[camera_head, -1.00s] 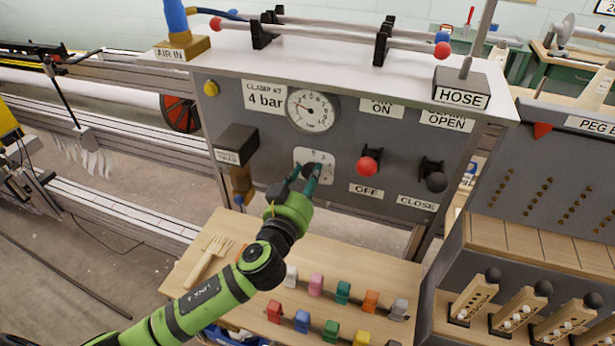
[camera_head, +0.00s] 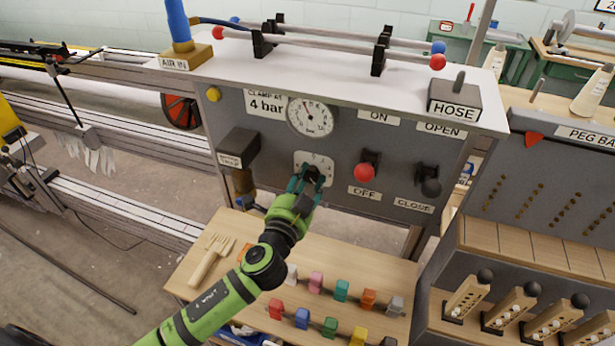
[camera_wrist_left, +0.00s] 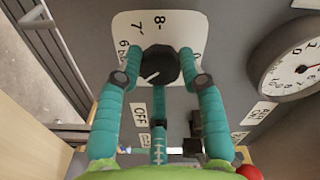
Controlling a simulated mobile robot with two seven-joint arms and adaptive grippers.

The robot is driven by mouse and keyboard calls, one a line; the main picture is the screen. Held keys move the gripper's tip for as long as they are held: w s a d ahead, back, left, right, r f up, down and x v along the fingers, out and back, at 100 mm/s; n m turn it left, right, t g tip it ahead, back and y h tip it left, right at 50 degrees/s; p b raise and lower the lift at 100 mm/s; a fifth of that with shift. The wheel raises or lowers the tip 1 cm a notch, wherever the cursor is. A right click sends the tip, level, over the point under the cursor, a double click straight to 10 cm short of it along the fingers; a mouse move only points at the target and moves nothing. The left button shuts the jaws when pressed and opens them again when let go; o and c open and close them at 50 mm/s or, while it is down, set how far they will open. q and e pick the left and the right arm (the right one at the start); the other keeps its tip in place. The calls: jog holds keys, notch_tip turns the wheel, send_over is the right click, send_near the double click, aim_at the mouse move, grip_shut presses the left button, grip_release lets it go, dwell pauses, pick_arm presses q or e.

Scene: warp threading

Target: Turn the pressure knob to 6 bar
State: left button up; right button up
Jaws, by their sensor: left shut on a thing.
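The black pressure knob (camera_wrist_left: 160,65) sits on a white dial plate (camera_head: 301,160) on the grey panel. My left gripper (camera_head: 312,176) is shut on it; in the left wrist view its teal fingers (camera_wrist_left: 166,82) are around the knob. The plate's numbers 8, 7 and 6 show above and to the left of the knob. A pale mark on the knob points to the lower left in that view. The round gauge (camera_head: 311,116) is above the knob, with its needle pointing roughly upward; its exact reading is too small to tell. My right gripper is not in view.
A sign reading 4 bar (camera_head: 266,104) is left of the gauge. A red-ball lever (camera_head: 365,172) and a black-ball lever (camera_head: 431,186) are right of the knob. A dark box (camera_head: 238,148) juts out at the left. Coloured clips (camera_head: 341,290) lie on the wooden shelf below.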

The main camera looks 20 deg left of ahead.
pick_arm(q)
jog(key=m+p, duration=0.2)
jog(key=m, duration=0.4)
jog(key=shift+r, duration=0.1)
jog(key=m+p, duration=0.2)
jog(key=m, duration=0.3)
jog(key=shift+m, duration=0.4)
jog(key=o, duration=1.2)
jog(key=shift+c, duration=0.2)
